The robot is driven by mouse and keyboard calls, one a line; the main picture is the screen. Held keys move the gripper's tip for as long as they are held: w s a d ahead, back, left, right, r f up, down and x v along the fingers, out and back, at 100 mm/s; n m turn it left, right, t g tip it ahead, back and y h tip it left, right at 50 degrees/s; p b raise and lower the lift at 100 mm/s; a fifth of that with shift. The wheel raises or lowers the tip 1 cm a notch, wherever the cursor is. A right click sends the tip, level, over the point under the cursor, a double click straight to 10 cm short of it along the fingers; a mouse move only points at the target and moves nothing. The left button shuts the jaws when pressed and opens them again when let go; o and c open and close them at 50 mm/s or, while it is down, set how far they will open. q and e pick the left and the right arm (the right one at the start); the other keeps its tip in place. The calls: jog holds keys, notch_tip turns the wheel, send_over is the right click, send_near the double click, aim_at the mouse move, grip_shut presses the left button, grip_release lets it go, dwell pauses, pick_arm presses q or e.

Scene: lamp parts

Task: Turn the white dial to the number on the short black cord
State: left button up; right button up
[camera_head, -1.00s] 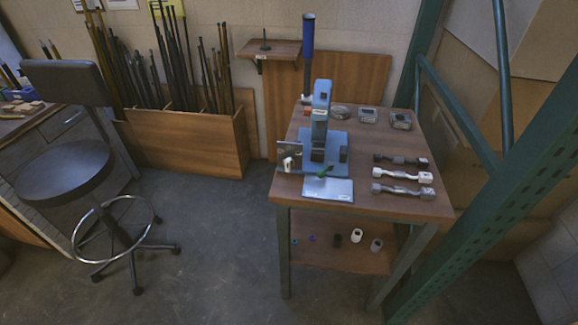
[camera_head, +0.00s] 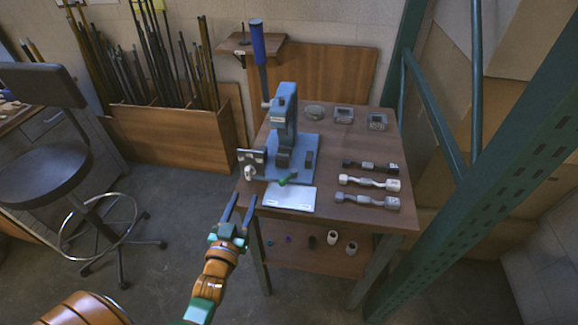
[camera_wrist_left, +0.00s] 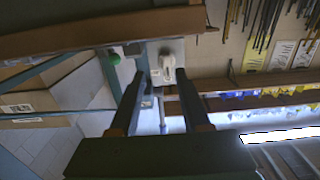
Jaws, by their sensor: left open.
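The white dial (camera_head: 249,173) sits low on the front left of the blue press (camera_head: 284,125), below a small grey plate. It also shows in the left wrist view (camera_wrist_left: 168,68), just beyond the fingertips. My left gripper (camera_head: 244,199) is open and empty, in front of and below the dial by the table's left front corner. In the left wrist view my two fingers (camera_wrist_left: 160,85) appear on either side of the dial, apparently short of it. The black cord (camera_head: 370,166) lies on the right of the table (camera_head: 330,215); its number is too small to read. My right gripper is out of view.
A green handle (camera_head: 287,179) is right of the dial, above a pale sheet (camera_head: 290,197). A white cord (camera_head: 369,182) and a grey cord (camera_head: 367,200) lie below the black one. A green rack post (camera_head: 460,190) stands at right.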

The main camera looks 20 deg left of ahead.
aim_at(247, 177)
pick_arm(q)
jog(key=x, duration=0.2)
jog(key=a+x, duration=0.1)
jog(key=x, duration=0.1)
jog(key=r+x, duration=0.1)
jog(key=x, duration=0.2)
jog(key=shift+a, duration=0.15)
jog(key=shift+w, duration=0.15)
grip_shut()
